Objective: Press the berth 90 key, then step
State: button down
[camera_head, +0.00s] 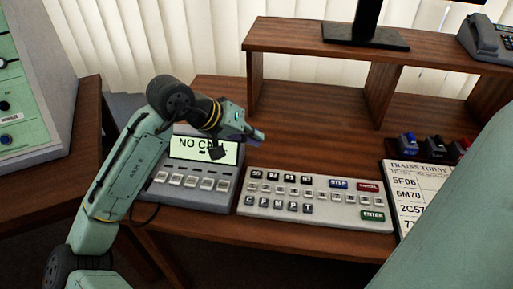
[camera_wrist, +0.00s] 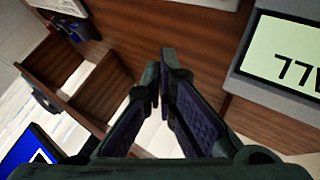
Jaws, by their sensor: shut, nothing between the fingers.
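A pale grey key panel (camera_head: 312,211) lies on the wooden desk in the head view. Its top row has several dark keys at the left (camera_head: 273,177) with small labels that seem to be in the nineties; I cannot surely read which is 90. A blue key (camera_head: 339,184) in the same row seems to read STEP. My gripper (camera_head: 258,137) is above and behind the panel's left end, in front of the display unit, apart from the keys. In the wrist view my gripper (camera_wrist: 164,66) has its fingertips together and empty. No panel keys show there.
A red key (camera_head: 368,187) and a green ENTER key (camera_head: 372,215) are on the same panel. A grey display unit (camera_head: 198,192) stands left of it, its screen partly hidden. A train list (camera_head: 407,195) lies right. A wooden shelf (camera_head: 300,36) stands behind, with open desk between.

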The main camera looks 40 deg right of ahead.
jog(key=b, duration=0.7)
send_over(254, 171)
notch_tip(254, 171, down, 7)
jog(key=shift+s, duration=0.1)
jog(key=shift+f, duration=0.85)
jog(key=shift+f, duration=0.4)
jog(key=shift+f+b, duration=0.35)
jog(key=shift+f, duration=0.05)
dwell(0.7)
jog(key=shift+r, duration=0.15)
jog(key=shift+r+p, duration=0.7)
jog(key=shift+p, duration=0.15)
